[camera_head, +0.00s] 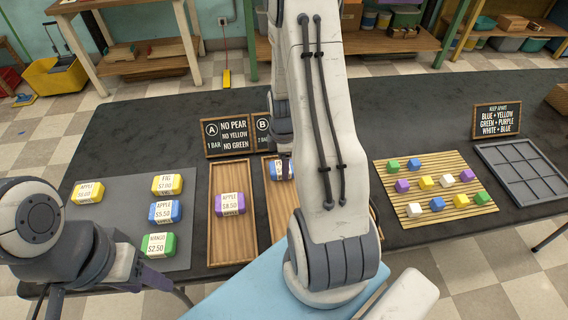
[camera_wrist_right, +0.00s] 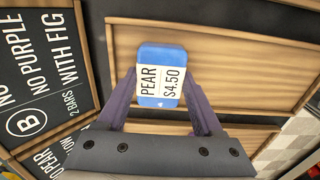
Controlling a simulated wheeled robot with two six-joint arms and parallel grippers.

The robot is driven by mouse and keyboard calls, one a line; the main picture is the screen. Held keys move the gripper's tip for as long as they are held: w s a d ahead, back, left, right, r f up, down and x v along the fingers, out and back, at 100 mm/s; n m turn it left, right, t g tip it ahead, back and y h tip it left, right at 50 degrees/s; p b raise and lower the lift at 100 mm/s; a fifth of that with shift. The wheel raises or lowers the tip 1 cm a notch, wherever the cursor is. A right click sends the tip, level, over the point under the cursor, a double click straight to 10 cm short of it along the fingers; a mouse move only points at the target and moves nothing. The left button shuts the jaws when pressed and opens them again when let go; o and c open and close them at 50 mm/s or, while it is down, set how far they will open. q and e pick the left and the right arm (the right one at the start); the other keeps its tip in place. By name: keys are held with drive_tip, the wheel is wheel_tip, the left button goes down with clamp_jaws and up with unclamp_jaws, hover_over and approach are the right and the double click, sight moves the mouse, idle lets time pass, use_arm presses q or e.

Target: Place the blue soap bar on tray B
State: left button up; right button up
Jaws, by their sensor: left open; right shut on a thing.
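My right gripper (camera_wrist_right: 160,95) is shut on a blue soap bar (camera_wrist_right: 176,55) labelled PEAR $4.50. The bar is over wooden tray B (camera_wrist_right: 245,60); I cannot tell whether it touches the tray floor. In the head view the held blue bar (camera_head: 281,171) shows at the far end of tray B (camera_head: 283,206), and my right arm hides its gripper and part of the tray. Another blue bar (camera_head: 165,213), APPLE $5.50, lies on the grey mat (camera_head: 124,203). My left gripper (camera_head: 160,281) is open near the mat's front edge, partly out of clear sight.
Tray A (camera_head: 219,245) holds a purple bar (camera_head: 230,203). Yellow bars (camera_head: 88,193) and a green bar (camera_head: 158,244) are on the mat. Signs (camera_head: 227,135) stand behind the trays. A slatted mat with small blocks (camera_head: 425,182) and a grey divided tray (camera_head: 520,172) are at right.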

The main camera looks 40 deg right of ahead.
drive_tip(key=shift+f, duration=0.1)
drive_tip(key=o, duration=1.5)
drive_tip(key=shift+c, duration=0.2)
drive_tip(key=shift+r, duration=0.2)
wheel_tip(320, 180, up, 12)
drive_tip(key=shift+p, duration=0.35)
